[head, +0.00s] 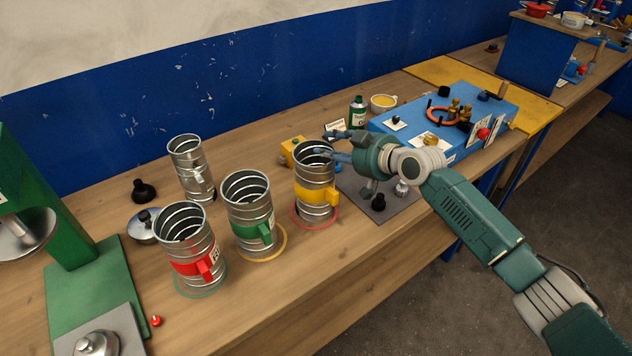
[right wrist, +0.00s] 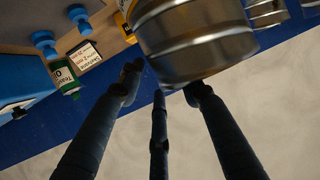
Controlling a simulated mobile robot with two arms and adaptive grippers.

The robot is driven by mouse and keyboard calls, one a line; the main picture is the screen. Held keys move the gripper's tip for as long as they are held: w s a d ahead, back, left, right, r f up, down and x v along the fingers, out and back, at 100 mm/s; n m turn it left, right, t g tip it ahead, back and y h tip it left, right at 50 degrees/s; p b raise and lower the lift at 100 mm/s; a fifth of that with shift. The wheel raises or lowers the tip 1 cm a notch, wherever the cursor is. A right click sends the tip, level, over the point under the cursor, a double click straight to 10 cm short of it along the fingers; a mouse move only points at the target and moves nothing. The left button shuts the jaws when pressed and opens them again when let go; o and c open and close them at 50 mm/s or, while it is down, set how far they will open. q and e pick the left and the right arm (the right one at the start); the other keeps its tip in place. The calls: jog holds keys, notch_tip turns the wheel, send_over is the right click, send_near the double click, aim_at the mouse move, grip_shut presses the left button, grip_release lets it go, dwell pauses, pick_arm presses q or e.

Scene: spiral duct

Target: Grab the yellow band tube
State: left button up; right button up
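The yellow band tube (head: 313,194) is a ribbed metal cylinder with a yellow band and tab, upright inside a red ring on the bench. It also shows close up in the right wrist view (right wrist: 198,42), at the top. My right gripper (head: 328,145) reaches in from the right at the tube's upper rim. Its dark fingers (right wrist: 160,88) are spread, with the tips close to the tube; I cannot tell whether they touch it. The tube stands on the bench, not lifted. My left gripper is not in view.
A green band tube (head: 249,220) and a red band tube (head: 190,255) stand to the left, a plain tube (head: 192,170) behind. A blue box (head: 455,120) and green bottle (head: 357,113) lie to the right. The front bench strip is mostly clear.

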jog(key=shift+s+d, duration=0.1)
grip_shut()
jog(key=shift+r, duration=0.15)
